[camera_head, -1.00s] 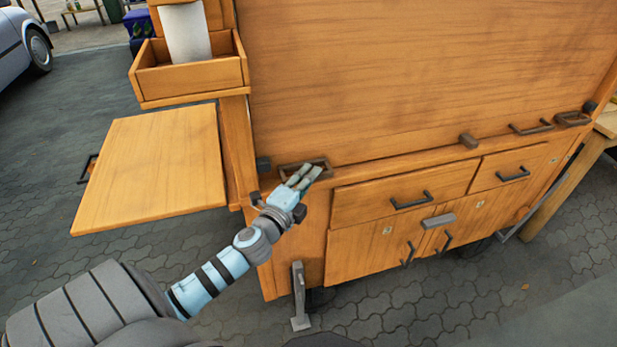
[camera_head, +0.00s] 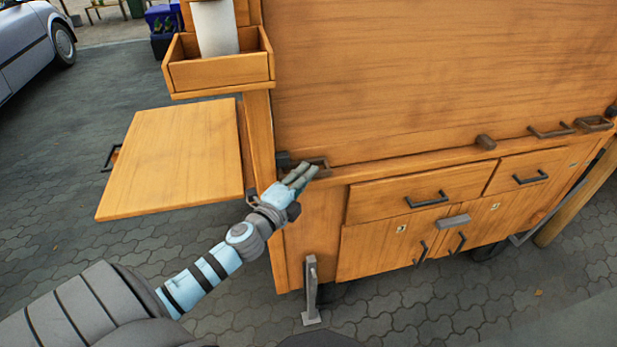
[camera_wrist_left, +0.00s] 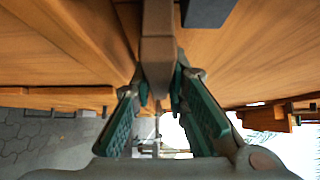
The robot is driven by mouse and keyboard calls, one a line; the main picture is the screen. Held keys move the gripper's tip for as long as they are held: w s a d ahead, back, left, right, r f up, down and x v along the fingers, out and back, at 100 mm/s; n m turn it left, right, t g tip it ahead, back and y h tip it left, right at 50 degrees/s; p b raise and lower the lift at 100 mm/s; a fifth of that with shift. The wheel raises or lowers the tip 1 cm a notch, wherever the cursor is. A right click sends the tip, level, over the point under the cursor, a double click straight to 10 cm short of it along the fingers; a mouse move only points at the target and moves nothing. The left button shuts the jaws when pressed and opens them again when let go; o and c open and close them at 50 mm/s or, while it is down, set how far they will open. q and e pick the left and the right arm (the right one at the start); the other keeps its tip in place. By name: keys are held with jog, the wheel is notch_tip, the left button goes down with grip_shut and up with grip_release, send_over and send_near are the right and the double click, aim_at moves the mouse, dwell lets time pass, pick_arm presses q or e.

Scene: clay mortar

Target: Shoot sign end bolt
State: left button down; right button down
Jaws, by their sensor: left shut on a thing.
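A brown loop-shaped bolt handle (camera_head: 319,163) lies on the ledge at the left foot of the big wooden sign board (camera_head: 420,70). A dark block (camera_head: 284,160) sits just left of it, close to or touching it; the gripper hides the exact join. My left gripper (camera_head: 301,176) is shut on the handle from the front. In the left wrist view the brown bar (camera_wrist_left: 157,50) runs between the green-padded fingers, with the dark block (camera_wrist_left: 206,10) above. My right gripper is not in view.
A similar loop (camera_head: 594,123), a bar handle (camera_head: 551,130) and a small block (camera_head: 486,142) sit farther right on the ledge. Drawers and doors with handles (camera_head: 427,199) are below. A side shelf (camera_head: 175,160) sticks out left, below a wooden box (camera_head: 220,72).

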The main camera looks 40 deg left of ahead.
pick_arm(q)
jog(key=shift+a+f, duration=0.1)
jog(key=c, duration=1.6)
grip_release()
jog(key=shift+s+a, duration=0.1)
jog(key=shift+a, duration=0.05)
jog(key=shift+o, duration=0.2)
jog(key=shift+s+d, duration=0.15)
jog(key=shift+d, duration=0.1)
jog(key=s, duration=1.1)
jog(key=shift+s+d, duration=0.25)
jog(key=shift+d, duration=0.2)
